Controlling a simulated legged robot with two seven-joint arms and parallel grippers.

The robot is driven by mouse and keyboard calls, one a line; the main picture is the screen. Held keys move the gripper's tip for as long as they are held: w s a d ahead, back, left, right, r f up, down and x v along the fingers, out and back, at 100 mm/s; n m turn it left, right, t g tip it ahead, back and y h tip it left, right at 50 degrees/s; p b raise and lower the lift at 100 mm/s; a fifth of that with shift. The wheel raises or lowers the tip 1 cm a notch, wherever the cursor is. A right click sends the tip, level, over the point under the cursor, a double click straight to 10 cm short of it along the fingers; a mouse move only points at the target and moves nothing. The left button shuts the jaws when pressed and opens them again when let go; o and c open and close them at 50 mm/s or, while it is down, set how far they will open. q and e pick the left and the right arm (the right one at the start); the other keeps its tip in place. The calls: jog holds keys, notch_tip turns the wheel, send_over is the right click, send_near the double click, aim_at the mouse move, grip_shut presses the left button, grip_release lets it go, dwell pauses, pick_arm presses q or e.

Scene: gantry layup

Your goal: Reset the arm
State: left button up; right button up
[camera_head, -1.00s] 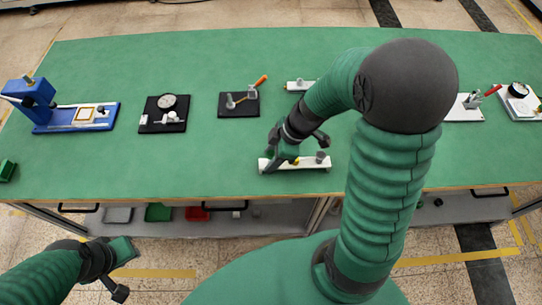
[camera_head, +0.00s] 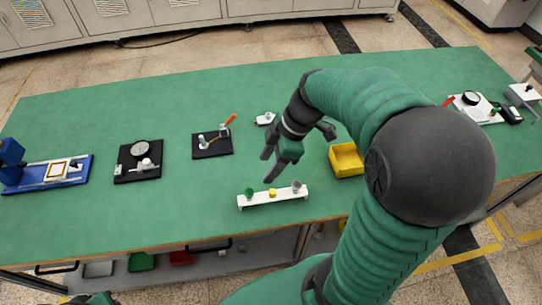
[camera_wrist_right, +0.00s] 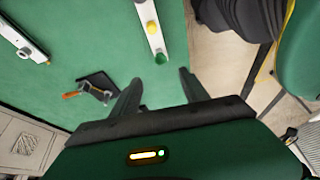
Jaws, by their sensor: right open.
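My right gripper (camera_head: 270,165) is raised over the green table, behind the white strip, in the head view. Its fingers are apart, with nothing between them; the wrist view also shows them spread and empty (camera_wrist_right: 158,95). The white strip (camera_head: 258,199) lies on the table in front of the gripper, apart from it. It carries a green piece (camera_head: 249,192), a yellow piece (camera_head: 273,193) and a grey piece (camera_head: 296,186). Only a sliver of my left gripper (camera_head: 100,298) shows at the bottom edge of the head view; its jaws are hidden.
A yellow bin (camera_head: 346,168) stands right of the gripper. Black plates with a dial gauge (camera_head: 141,149) and an orange-handled clamp (camera_head: 213,145) lie to the left. A blue fixture (camera_head: 78,177) is at far left. The back strip of green table (camera_head: 200,92) is clear.

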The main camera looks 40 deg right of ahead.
jog(key=shift+v, duration=0.8)
jog(key=a+f+m+h+p, duration=0.2)
jog(key=a+f+m+h, duration=0.1)
jog(key=a+f+m, duration=0.6)
jog(key=shift+s+a+m+h, duration=0.4)
jog(key=shift+a+m, duration=0.15)
jog(key=shift+m, duration=0.45)
jog(key=shift+f, duration=0.1)
